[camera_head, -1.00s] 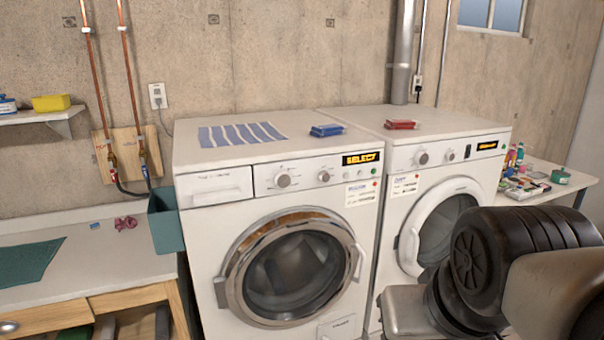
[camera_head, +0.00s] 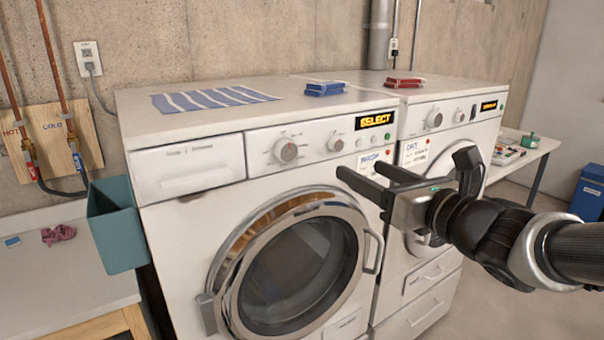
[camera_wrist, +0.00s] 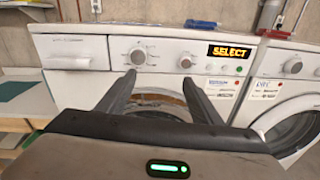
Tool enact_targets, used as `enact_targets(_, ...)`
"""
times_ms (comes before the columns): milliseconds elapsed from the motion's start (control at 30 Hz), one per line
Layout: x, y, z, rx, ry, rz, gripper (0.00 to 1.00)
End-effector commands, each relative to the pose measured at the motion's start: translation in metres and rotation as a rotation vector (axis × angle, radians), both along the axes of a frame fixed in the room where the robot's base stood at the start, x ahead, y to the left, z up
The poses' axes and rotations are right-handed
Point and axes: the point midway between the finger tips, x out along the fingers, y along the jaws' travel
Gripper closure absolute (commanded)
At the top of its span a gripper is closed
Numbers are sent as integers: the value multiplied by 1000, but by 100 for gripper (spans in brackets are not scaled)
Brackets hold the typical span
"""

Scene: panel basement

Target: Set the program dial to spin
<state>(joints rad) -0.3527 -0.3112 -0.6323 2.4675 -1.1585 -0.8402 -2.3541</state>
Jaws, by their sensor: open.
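The left machine is a white front-loading washer (camera_head: 190,225) with a round chrome-rimmed door. Its panel has a larger dial (camera_head: 286,151), a smaller knob (camera_head: 335,143) to the right of it, and a display (camera_head: 375,120) reading SELECT in yellow. The larger dial also shows in the wrist view (camera_wrist: 138,57), above and between my fingers. My gripper (camera_head: 362,178) is open and empty, in front of the washer and apart from it, lower and to the right of the dial in the head view. The small marks around the dial are too small to read.
A second white machine (camera_head: 440,108) stands close on the right. A teal bin (camera_head: 118,228) hangs at the washer's left side. Floor shows at the right.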

Motion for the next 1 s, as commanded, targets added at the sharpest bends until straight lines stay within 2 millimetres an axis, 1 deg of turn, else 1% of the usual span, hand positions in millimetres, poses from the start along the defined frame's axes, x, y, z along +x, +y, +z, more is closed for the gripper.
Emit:
enact_targets(33, -4, 9, -9, -70, -54, 53, 41)
enact_targets(100, -10, 19, -12, -146, -121, 113, 41)
enact_targets(200, -13, 27, -13, -200, -173, 156, 41)
enact_targets(267, -11, 31, -12, -211, -185, 166, 41)
enact_targets(367, -2, 40, -12, -214, -186, 168, 41)
enact_targets(800, 72, 99, -13, -213, -182, 165, 41)
enact_targets(1000, 101, 122, -12, -212, -184, 164, 41)
